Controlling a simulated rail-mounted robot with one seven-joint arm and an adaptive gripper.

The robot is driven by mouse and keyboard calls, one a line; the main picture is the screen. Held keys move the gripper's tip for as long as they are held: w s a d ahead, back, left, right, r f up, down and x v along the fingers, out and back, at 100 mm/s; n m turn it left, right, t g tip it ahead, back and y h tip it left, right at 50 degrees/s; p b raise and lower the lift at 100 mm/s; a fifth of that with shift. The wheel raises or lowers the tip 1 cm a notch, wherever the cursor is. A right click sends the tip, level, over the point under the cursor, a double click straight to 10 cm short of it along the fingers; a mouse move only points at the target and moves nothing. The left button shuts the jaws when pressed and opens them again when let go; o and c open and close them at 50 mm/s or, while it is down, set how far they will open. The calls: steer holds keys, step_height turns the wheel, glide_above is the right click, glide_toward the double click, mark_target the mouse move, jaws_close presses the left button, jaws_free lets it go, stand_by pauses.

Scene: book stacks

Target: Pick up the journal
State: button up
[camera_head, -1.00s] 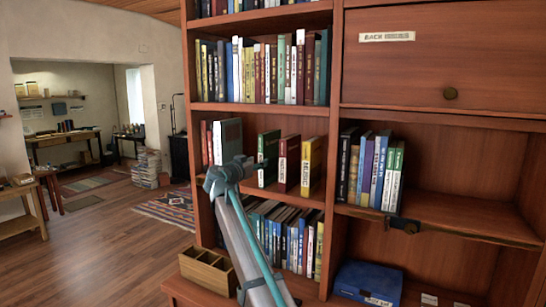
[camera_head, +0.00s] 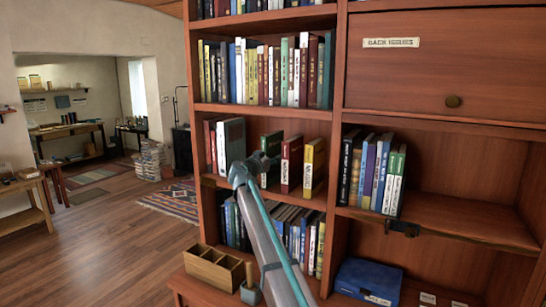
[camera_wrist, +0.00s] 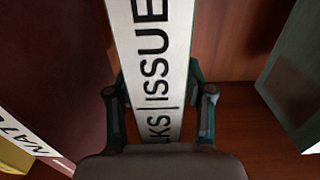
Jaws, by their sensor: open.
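The journal is a thin green volume (camera_head: 273,142) standing upright on the middle-left shelf, partly hidden by my arm. In the wrist view its pale spine (camera_wrist: 150,50) carries large dark lettering ending in "ISSUE". My gripper (camera_wrist: 159,88) is open, with one finger on each side of the spine. I cannot tell whether the fingers touch it. In the head view my gripper (camera_head: 262,163) is at the journal's front, its fingertips hard to make out.
A maroon book (camera_head: 291,165) and a yellow book (camera_head: 313,167) stand to the journal's right. A large grey-green book (camera_head: 231,145) stands to its left, with a gap between. The shelf board above limits height. A wooden divided box (camera_head: 214,268) sits below.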

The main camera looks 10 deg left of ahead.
jaws_close()
stand_by(0.3)
steer(key=shift+a+r+b, duration=0.1)
steer(key=shift+a+b, duration=0.05)
steer(key=shift+b, duration=0.3)
